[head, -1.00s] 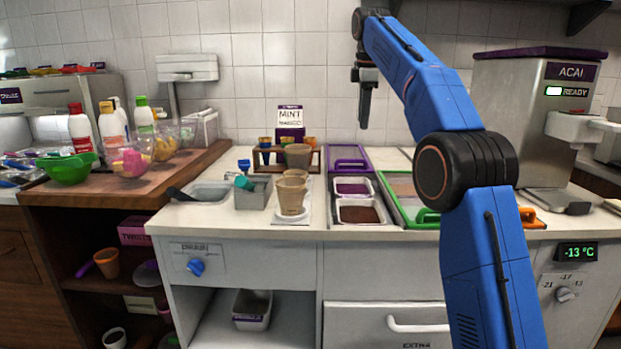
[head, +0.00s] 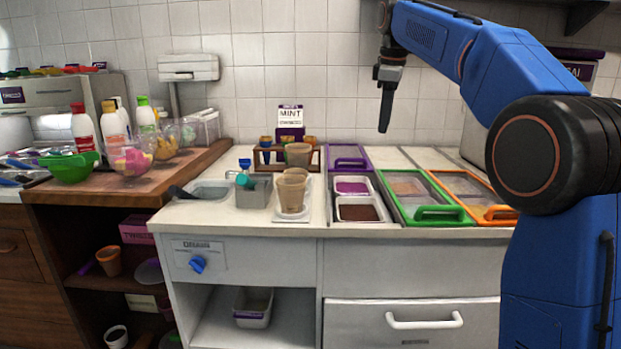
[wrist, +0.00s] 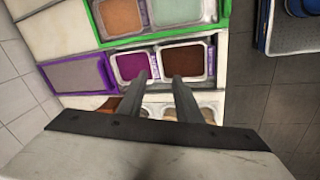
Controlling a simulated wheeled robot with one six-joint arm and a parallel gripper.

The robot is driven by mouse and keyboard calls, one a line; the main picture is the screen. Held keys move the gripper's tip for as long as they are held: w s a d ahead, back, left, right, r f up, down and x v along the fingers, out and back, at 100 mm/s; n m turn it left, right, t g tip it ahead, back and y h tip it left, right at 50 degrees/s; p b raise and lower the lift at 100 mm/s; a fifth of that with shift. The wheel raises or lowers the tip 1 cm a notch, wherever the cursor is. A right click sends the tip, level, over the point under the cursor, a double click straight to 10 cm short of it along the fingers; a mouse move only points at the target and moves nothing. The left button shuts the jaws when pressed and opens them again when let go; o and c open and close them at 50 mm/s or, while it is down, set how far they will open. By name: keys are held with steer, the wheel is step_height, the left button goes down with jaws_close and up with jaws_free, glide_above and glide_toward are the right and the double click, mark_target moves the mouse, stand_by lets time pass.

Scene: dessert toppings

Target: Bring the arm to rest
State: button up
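My blue arm (head: 455,45) is raised at the right of the head view. My gripper (head: 384,112) hangs fingers-down in front of the tiled wall, above the back of the counter. In the wrist view the two dark fingers of my gripper (wrist: 160,77) stand apart with nothing between them. Below them are a tub of purple topping (wrist: 135,65) and a tub of brown topping (wrist: 183,60). The gripper touches nothing that I can see.
Bins with a green-handled lid (head: 440,213) and an orange-handled lid (head: 497,212) lie under the arm. Cups (head: 291,192) stand to the left on the white counter. My arm hides most of the acai machine (head: 580,70).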

steer(key=s+d+f+m, duration=0.2)
steer(key=s+f, duration=0.2)
steer(key=s, duration=0.4)
steer(key=s+d+f+m+t, duration=0.1)
steer(key=s+d+f+m, duration=0.2)
steer(key=s, duration=0.5)
steer(key=s+d+f+m, duration=0.1)
steer(key=s+f+m, duration=0.1)
steer(key=s+f, duration=0.45)
steer(key=s+d+f+m, duration=0.1)
steer(key=s+f+m, duration=0.2)
steer(key=s+f, duration=0.7)
steer(key=s+d+f+m+t, duration=0.1)
steer(key=s+d+f+m, duration=0.1)
steer(key=s+f, duration=0.9)
steer(key=shift+s+m, duration=0.7)
steer(key=shift+m, duration=0.2)
